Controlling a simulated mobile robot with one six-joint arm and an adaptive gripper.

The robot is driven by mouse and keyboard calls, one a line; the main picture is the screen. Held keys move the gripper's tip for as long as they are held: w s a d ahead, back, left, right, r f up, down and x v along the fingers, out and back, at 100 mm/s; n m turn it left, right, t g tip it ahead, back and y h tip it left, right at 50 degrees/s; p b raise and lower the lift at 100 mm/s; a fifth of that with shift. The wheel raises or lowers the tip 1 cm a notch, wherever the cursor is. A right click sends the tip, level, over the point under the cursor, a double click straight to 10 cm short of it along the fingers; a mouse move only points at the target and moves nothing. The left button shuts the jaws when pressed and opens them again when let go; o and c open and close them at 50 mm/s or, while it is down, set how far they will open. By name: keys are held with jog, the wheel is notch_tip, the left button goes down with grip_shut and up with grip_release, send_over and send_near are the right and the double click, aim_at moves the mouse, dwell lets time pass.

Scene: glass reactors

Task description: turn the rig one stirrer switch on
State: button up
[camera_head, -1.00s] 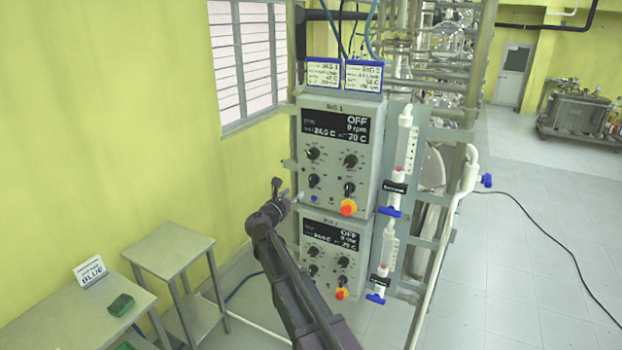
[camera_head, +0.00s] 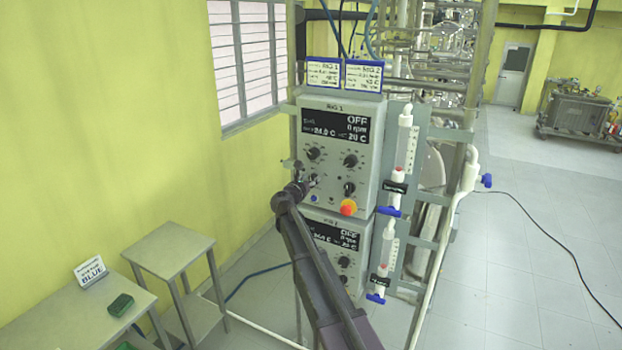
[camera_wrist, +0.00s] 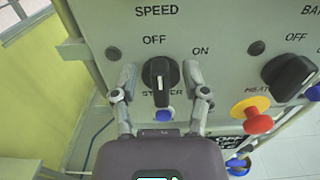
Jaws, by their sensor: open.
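The rig one control box (camera_head: 335,160) is the upper grey panel, and its display (camera_head: 335,127) reads OFF and 0 rpm. In the wrist view the stirrer switch (camera_wrist: 160,77) is a black knob with a white line pointing up, nearer the OFF label than the ON label at its right. My gripper (camera_wrist: 161,85) is open, with one finger on each side of the knob; whether they touch it I cannot tell. In the head view my gripper (camera_head: 306,180) is at the box's lower left and hides the knob.
A red and yellow emergency button (camera_head: 348,207) and the heater knob (camera_wrist: 289,76) are right of the switch. The rig two box (camera_head: 338,245) is below, partly behind my arm. Small tables (camera_head: 172,247) stand at the left by the yellow wall.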

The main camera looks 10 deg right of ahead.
jog(key=shift+w+d, duration=0.15)
jog(key=shift+w, duration=0.05)
jog(key=shift+r, duration=0.1)
grip_shut()
jog(key=shift+s+m, duration=0.1)
jog(key=shift+m, duration=0.2)
jog(key=m, duration=0.5)
jog(key=shift+s+d, duration=0.2)
jog(key=shift+d, duration=0.15)
jog(key=m, duration=0.4)
jog(key=f+m+b, duration=0.1)
jog(key=m, duration=0.1)
jog(key=shift+s+d, duration=0.15)
jog(key=shift+d, duration=0.15)
jog(key=shift+m, duration=0.3)
